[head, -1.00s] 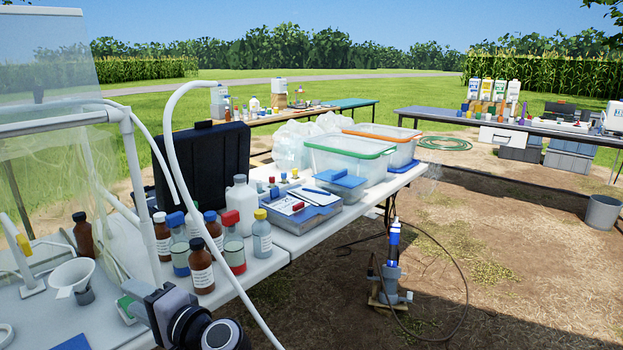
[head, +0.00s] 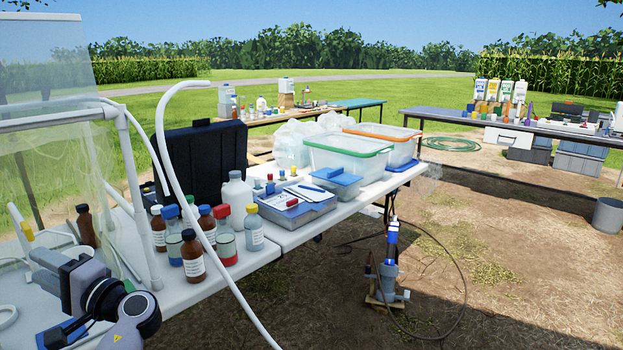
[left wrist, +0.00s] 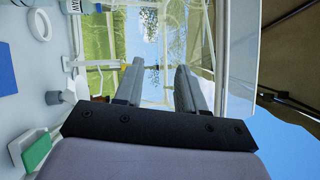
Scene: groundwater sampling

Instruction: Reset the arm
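My left arm's wrist and gripper (head: 38,268) show at the lower left of the head view, over the near left table and in front of the clear-walled enclosure. In the left wrist view the two fingers of my left gripper (left wrist: 160,66) stand apart with only background between them, so it is open and empty. The fingertips point towards clear panels and sky. My right arm and gripper are in neither view.
A curved white tube (head: 164,150) rises near my left arm. A pump (head: 388,275) stands on open ground at right.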

